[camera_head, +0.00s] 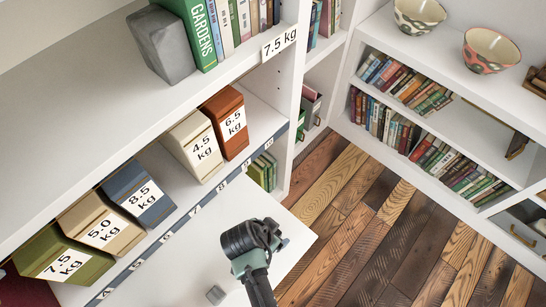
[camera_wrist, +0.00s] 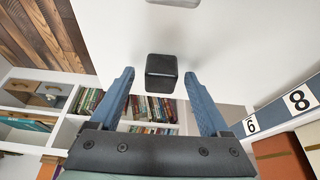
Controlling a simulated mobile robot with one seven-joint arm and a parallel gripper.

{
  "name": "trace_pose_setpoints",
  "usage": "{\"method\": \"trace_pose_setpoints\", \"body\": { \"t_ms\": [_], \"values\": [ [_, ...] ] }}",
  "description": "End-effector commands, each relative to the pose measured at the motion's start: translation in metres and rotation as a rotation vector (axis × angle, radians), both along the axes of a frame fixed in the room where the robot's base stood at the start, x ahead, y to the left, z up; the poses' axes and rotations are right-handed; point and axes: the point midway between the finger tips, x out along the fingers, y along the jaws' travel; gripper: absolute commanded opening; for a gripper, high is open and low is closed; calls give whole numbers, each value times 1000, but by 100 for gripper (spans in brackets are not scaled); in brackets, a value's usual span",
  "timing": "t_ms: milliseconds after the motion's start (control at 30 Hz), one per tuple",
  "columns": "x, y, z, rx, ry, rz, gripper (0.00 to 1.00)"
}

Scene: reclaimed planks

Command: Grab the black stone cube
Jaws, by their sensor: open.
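In the wrist view, a small black cube (camera_wrist: 161,73) sits on the white surface, in the gap between the two blue fingers of my gripper (camera_wrist: 160,76). The fingers are apart, and I see no contact with the cube; how far below the fingertips it lies I cannot tell. In the head view, my gripper (camera_head: 252,242) is over the white surface (camera_head: 215,225), its fingers hidden; I cannot make out the black cube there.
In the head view, a small grey block (camera_head: 215,294) lies on the white surface. Labelled boxes, such as a blue one (camera_head: 141,193), stand on the shelf at left. Wooden floor (camera_head: 400,225) lies right.

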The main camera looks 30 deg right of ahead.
Motion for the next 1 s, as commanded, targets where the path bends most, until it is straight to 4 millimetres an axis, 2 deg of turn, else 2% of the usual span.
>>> {"method": "trace_pose_setpoints", "body": {
  "t_ms": [167, 600, 900, 1000],
  "values": [
    [0, 0, 0, 0, 0, 0, 80],
    [0, 0, 1, 0, 0, 0, 1],
    [1, 0, 2, -1, -1, 0, 0],
    [1, 0, 8, -1, -3, 0, 0]
  ]
}}
